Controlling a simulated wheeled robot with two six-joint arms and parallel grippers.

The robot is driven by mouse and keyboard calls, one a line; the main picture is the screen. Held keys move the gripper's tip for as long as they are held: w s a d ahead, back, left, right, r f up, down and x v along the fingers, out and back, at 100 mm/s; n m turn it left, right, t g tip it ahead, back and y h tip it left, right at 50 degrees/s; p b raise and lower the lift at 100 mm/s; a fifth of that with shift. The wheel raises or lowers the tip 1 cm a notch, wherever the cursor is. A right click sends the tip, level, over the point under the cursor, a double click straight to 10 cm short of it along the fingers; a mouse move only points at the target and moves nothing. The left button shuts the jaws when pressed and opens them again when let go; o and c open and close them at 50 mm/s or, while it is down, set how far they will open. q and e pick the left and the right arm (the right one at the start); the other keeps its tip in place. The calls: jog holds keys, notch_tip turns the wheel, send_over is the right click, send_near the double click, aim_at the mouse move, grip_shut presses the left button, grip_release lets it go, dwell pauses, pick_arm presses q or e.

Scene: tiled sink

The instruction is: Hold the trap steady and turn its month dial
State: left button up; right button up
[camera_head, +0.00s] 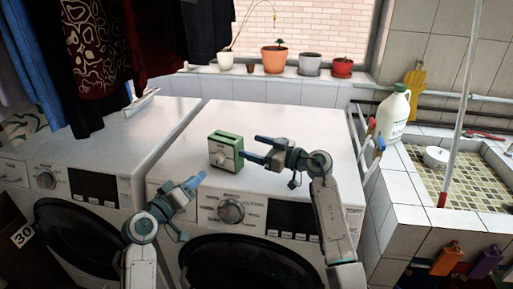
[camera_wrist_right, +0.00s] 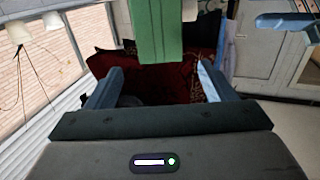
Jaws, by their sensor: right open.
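The trap (camera_head: 226,151) is a small green box with a slot in its top and a pale front carrying a round dial (camera_head: 221,158). It stands upright on the right-hand washing machine. My right gripper (camera_head: 257,148) is open just right of the trap, its fingers pointing at it. In the right wrist view the trap's green side (camera_wrist_right: 157,35) lies ahead, between the lines of the open fingers (camera_wrist_right: 160,88); the dial is hidden there. My left gripper (camera_head: 193,182) is in front of and left of the trap, apart from it; its finger gap is unclear.
Two washing machines stand side by side, with a clear white top (camera_head: 290,122) around the trap. Clothes (camera_head: 95,50) hang at upper left. Potted plants (camera_head: 274,60) line the sill. A white jug (camera_head: 394,113) and tiled sink (camera_head: 465,185) are at right.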

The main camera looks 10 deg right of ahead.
aim_at(216, 135)
jog(key=x, duration=1)
jog(key=shift+w+a+f, duration=0.1)
jog(key=shift+w+a, duration=0.15)
jog(key=shift+a, duration=0.1)
